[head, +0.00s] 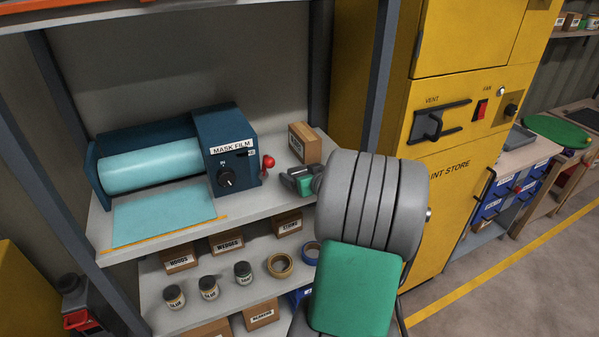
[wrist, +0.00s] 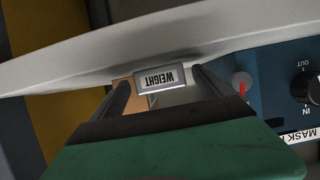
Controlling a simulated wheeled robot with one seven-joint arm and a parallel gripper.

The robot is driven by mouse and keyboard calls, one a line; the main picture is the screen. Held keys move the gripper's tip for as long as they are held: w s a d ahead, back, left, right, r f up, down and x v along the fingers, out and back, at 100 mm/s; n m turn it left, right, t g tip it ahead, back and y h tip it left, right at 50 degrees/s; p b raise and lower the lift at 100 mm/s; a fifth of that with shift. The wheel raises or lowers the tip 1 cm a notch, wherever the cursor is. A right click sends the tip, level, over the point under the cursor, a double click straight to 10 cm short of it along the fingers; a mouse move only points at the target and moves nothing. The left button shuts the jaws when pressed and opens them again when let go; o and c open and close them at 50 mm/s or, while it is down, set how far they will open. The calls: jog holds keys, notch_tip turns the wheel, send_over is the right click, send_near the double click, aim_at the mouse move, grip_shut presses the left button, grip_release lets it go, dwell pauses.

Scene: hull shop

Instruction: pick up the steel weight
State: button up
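The steel weight (wrist: 161,78) is a small grey block with a white WEIGHT label, upside down in the wrist view. It appears to rest on the upper shelf. My gripper (wrist: 162,76) is open, with one dark finger on each side of the weight and what look like narrow gaps at the tips. In the head view my gripper (head: 291,177) reaches in low over the right end of the shelf. There the weight is hard to make out against the fingers. My own arm hides the ground to the right of it.
A cardboard box (head: 305,143) stands just behind my gripper. A blue mask film machine (head: 229,147) with a red knob (head: 268,162) is close on the left. The shelf (head: 262,206) is bare in front. A rack post and yellow cabinet (head: 455,110) are on the right.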

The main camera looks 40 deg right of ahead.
grip_shut()
jog(key=shift+r, duration=0.1)
dwell(0.8)
